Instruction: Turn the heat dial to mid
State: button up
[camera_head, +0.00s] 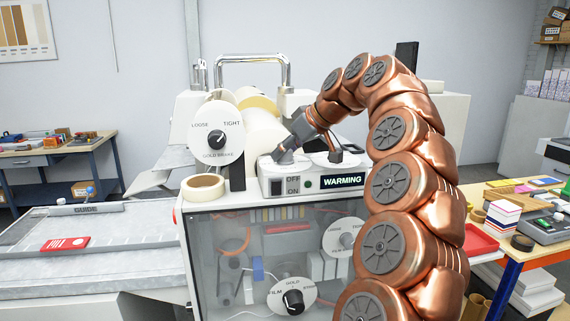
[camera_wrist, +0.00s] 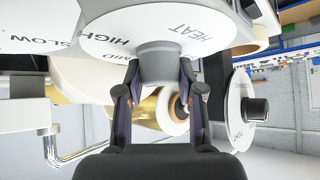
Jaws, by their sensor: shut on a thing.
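The heat dial is a white disc (camera_wrist: 190,35) marked HEAT with a grey knob (camera_wrist: 160,62) at its middle. Parts of its other lettering show at its left, including HIGH, and its pointer cannot be made out. My gripper (camera_wrist: 160,85) is shut on the knob, one finger on each side. In the head view my gripper (camera_head: 286,150) reaches down onto the top of the white control box, and the dial is mostly hidden behind it.
Another dial (camera_wrist: 25,30) lies close at left in the wrist view. A chrome handle (camera_head: 253,60) rises behind.

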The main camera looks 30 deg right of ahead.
jog(key=shift+f+m+h+b, duration=0.2)
jog(key=shift+m+h+b, duration=0.6)
jog(key=shift+m+b, duration=0.4)
jog(key=shift+r+t+h+b, duration=0.1)
jog(key=shift+t+h+b, duration=0.2)
jog(key=shift+b, duration=0.1)
jog(key=shift+r+m, duration=0.1)
jog(key=shift+m, duration=0.2)
jog(key=o, duration=1.2)
jog(key=shift+c, duration=0.2)
jog(key=a+v, duration=0.1)
jog(key=v, duration=1.1)
jog(key=shift+d, duration=0.45)
